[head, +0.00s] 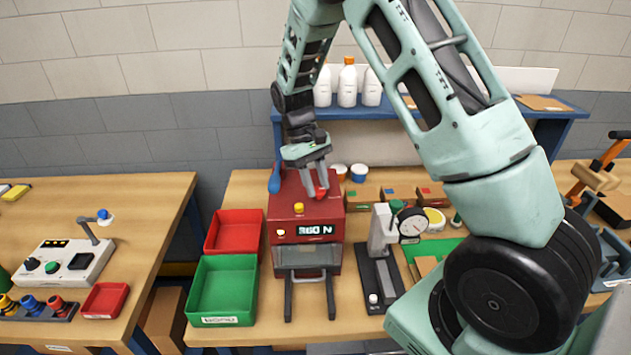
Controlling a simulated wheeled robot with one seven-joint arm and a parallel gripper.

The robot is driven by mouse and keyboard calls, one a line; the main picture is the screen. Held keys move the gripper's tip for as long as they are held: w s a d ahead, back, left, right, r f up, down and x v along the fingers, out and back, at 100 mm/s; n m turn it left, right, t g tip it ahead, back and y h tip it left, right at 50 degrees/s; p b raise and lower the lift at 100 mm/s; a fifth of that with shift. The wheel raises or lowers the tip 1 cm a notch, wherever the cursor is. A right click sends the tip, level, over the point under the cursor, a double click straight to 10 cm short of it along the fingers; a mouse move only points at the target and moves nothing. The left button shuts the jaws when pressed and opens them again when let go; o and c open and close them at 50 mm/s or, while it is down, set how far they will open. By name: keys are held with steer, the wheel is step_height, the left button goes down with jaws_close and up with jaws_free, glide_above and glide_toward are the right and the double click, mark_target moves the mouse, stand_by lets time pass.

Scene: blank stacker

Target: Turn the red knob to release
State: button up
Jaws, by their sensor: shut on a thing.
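A red machine (282,232) with a display reading "360 N" stands on the middle workbench. My gripper (318,186) points down over the right part of its top. It is shut on the red knob (321,191), which shows as a small red piece between the fingertips; the fingers hide much of it. The way the knob is turned cannot be told. A small yellow button (298,208) sits on the machine's front upper edge, left of my gripper.
A blue handle (274,180) rises at the machine's left. A red bin (233,232) and a green bin (222,290) stand left of it. A gauge stand (381,262) stands close on the right. A shelf with white bottles (347,86) is behind.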

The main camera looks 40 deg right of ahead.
steer(key=shift+w+d+r+m+y, duration=0.1)
steer(key=shift+m+y, duration=0.2)
steer(key=shift+m, duration=0.5)
steer(key=shift+d+m+y, duration=0.1)
steer(key=shift+m+y, duration=0.2)
steer(key=shift+m, duration=0.5)
steer(key=o, duration=1)
steer(key=shift+c, duration=0.2)
steer(key=b+v, duration=0.4)
steer(key=v, duration=1.3)
steer(key=shift+r+b, duration=0.2)
steer(key=shift+b, duration=0.1)
